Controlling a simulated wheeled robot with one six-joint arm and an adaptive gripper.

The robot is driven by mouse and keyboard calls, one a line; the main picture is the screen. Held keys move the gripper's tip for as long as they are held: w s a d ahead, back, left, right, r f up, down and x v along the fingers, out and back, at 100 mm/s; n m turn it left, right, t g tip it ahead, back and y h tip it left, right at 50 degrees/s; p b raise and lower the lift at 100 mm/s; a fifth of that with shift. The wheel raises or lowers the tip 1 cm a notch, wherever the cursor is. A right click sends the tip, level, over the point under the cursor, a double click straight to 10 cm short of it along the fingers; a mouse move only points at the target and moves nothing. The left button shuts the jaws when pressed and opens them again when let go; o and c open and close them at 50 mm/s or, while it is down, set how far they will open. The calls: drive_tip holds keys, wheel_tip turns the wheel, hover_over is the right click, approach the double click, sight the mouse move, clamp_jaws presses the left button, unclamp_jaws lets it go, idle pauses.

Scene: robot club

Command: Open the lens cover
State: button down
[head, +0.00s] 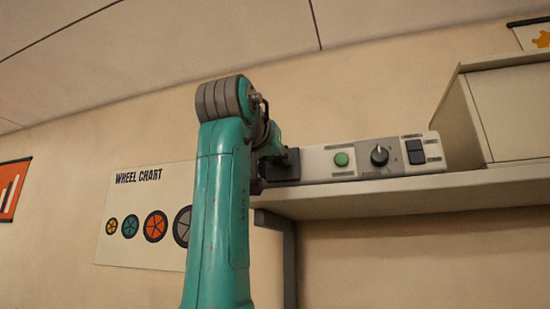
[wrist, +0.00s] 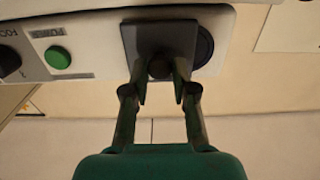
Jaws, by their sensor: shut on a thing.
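The lens cover (wrist: 160,38) is a dark grey square plate with a small round knob (wrist: 159,69) near its lower edge in the wrist view. My gripper (wrist: 160,76) is shut on this knob, one finger on each side. A dark round lens (wrist: 206,47) shows partly past the right edge of the cover; the rest is hidden behind the plate. In the head view the dark cover (head: 284,166) is at the left end of a white control panel (head: 315,163). My arm hides the fingers there.
A wheel chart (head: 135,215) hangs on the wall at left.

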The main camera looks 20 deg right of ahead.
sight(296, 155)
drive_tip(key=s+d, duration=0.2)
drive_tip(key=d, duration=0.1)
drive_tip(key=shift+s+d, duration=0.25)
drive_tip(key=c, duration=1)
unclamp_jaws()
drive_tip(key=shift+o, duration=0.2)
drive_tip(key=v, duration=1.2)
drive_tip(key=shift+w+f, duration=0.1)
